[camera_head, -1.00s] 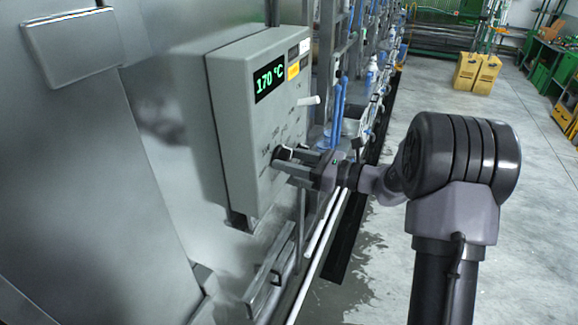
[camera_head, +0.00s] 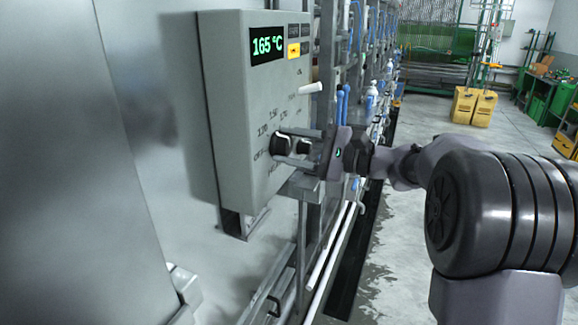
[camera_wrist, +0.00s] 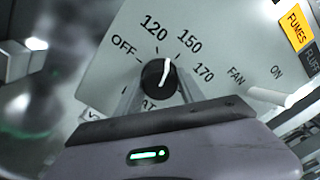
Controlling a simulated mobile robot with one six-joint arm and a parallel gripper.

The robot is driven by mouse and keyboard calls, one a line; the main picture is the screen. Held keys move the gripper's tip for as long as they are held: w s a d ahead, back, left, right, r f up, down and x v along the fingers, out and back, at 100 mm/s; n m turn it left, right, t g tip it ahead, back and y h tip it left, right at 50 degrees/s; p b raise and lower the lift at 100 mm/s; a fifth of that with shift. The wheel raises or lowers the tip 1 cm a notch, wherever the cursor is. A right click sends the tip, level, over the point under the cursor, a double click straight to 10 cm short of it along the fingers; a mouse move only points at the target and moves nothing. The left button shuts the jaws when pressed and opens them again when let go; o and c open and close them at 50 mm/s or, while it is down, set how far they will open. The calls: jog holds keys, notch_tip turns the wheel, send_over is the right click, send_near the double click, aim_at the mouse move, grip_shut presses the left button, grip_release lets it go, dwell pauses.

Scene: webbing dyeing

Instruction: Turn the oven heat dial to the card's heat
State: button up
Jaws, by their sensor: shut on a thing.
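The heat dial (camera_wrist: 158,77) is a round black knob with a white pointer, on a grey control box (camera_head: 222,75). In the wrist view its pointer points up, between the 120 and 150 labels. OFF lies to the left of the dial and 170 to the right. The box's green display (camera_head: 267,44) reads 165 °C. My gripper (camera_head: 284,147) is shut on the dial, one finger on each side. In the head view the fingers partly cover the dial. I do not see the card.
A white lever (camera_head: 310,88) sticks out of the box above the dial, near the FAN and ON labels in the wrist view. Yellow containers (camera_head: 473,106) stand far back. The floor (camera_head: 420,118) to the right is largely open.

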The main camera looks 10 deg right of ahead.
jog(key=n+b, duration=0.2)
jog(key=b, duration=0.1)
jog(key=n+b, duration=0.1)
jog(key=b, duration=0.1)
jog(key=shift+f+n, duration=0.25)
jog(key=shift+n, duration=0.15)
jog(key=shift+r+n+b, duration=0.1)
jog(key=shift+n+b, duration=0.4)
jog(key=shift+b, duration=0.2)
jog(key=shift+r+n, duration=0.15)
jog(key=shift+n, duration=0.15)
jog(key=o, duration=1.4)
jog(key=shift+c, duration=0.2)
jog(key=shift+s+d, duration=0.1)
jog(key=p+v, duration=0.2)
jog(key=v, duration=1.5)
